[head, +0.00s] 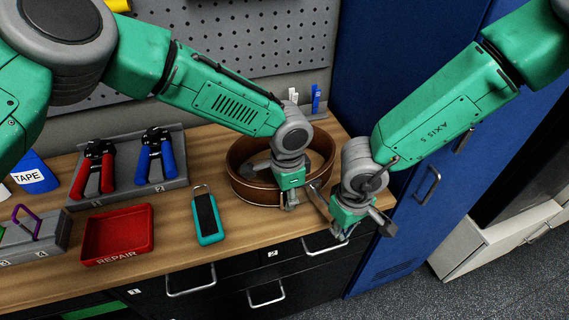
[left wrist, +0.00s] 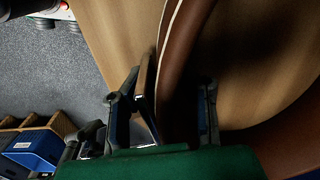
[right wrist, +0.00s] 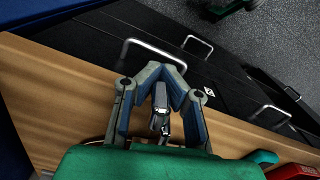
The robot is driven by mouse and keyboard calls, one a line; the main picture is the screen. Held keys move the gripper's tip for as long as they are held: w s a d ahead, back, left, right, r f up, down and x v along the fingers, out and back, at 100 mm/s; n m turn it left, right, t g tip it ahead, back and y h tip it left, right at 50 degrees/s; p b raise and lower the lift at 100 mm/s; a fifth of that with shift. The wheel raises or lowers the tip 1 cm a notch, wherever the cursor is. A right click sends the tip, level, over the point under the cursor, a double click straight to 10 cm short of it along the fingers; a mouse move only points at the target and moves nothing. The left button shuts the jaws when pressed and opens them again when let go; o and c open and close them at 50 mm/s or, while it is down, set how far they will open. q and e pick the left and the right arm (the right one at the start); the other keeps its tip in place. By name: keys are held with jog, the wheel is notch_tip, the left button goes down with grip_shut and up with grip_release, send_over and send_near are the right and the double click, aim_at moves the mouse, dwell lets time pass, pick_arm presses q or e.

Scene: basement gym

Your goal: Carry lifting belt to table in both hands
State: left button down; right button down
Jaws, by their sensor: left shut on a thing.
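The brown lifting belt (head: 243,183) lies as an upright loop on the wooden table (head: 175,245), near its right end. My left gripper (head: 290,204) is shut on the near side of the belt's band. In the left wrist view the brown band (left wrist: 180,90) runs between its fingers (left wrist: 175,110). My right gripper (head: 343,236) is just right of the belt, over the table's front edge, and apart from it. In the right wrist view its fingertips (right wrist: 166,68) are close together, with no belt between them. The belt's far side is partly hidden by my left arm.
A teal-cased device (head: 206,215), a red repair tray (head: 117,234) and a holder (head: 129,180) with red and blue pliers stand left of the belt. A blue locker (head: 420,225) stands at right. Drawer handles (head: 190,282) project below the table's front edge.

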pick_arm(q)
jog(key=shift+s+d+r, duration=0.1)
pick_arm(e)
jog(key=shift+w+d+r, duration=0.1)
jog(key=shift+w+r, duration=0.1)
jog(key=shift+r, duration=0.05)
